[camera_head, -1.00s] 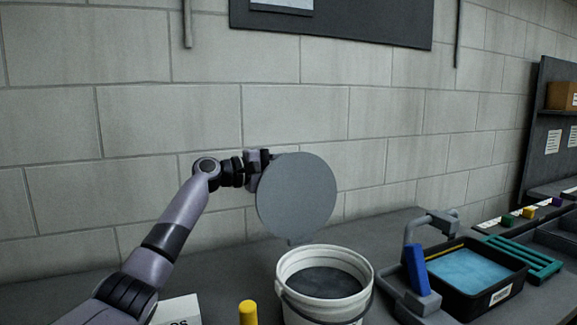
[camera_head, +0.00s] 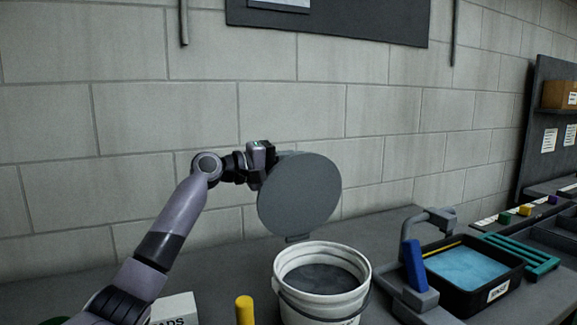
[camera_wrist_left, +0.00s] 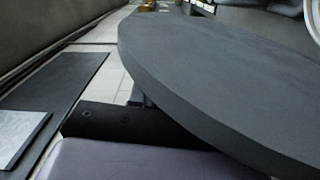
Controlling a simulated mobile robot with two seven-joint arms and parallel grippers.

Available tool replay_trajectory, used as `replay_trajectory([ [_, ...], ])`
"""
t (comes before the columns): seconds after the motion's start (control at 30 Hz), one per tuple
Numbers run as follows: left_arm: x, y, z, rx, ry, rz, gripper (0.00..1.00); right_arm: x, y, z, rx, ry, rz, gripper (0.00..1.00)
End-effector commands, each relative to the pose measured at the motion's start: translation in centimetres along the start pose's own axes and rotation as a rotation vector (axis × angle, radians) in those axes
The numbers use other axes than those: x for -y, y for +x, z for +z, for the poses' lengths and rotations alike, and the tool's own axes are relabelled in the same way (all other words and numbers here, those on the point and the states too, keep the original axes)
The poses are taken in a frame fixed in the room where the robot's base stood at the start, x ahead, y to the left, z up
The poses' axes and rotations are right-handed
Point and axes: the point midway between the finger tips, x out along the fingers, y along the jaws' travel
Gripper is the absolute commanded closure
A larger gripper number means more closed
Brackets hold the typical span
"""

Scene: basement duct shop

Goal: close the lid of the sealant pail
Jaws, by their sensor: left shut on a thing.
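The white sealant pail (camera_head: 318,305) stands on the grey bench with its mouth open and dark grey sealant inside. Its round grey lid (camera_head: 300,195) stands raised and tilted above the pail's back rim, with a small hinge piece at its bottom edge. My left gripper (camera_head: 264,166) is at the lid's upper left edge and is shut on it; the fingertips are partly hidden by the lid. In the left wrist view the lid (camera_wrist_left: 220,70) fills much of the picture as a large grey disc. My right gripper is not in view.
Right of the pail stand a grey fixture with a blue handle (camera_head: 415,266) and a black tray (camera_head: 512,279) of blue liquid. A yellow cylinder (camera_head: 245,311) and a white labelled box (camera_head: 176,307) are in front left. A block wall (camera_head: 350,110) stands behind.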

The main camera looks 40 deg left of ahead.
Motion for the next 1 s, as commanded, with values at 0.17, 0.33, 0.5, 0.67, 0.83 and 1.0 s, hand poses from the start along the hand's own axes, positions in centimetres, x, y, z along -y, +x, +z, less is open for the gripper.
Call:
replay_trajectory([
  [0.17, -0.3, 0.0, 2.5, 0.004, 0.133, -0.001, 1.00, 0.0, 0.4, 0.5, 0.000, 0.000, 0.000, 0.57],
  [0.33, -0.5, 0.0, 4.2, 0.003, 0.234, -0.001, 1.00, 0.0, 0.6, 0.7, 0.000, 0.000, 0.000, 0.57],
  [0.5, -0.5, 0.0, 5.3, 0.002, 0.301, -0.002, 1.00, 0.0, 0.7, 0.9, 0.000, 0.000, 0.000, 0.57],
  [0.67, -0.5, 0.0, 5.9, 0.002, 0.334, -0.002, 1.00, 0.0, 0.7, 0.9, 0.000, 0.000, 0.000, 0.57],
  [0.83, -0.6, 0.0, 6.0, 0.002, 0.344, -0.002, 1.00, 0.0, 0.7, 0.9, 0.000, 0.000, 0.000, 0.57],
  [1.0, -0.6, 0.0, 6.0, 0.001, 0.344, -0.002, 1.00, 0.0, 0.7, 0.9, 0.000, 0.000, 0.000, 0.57],
])
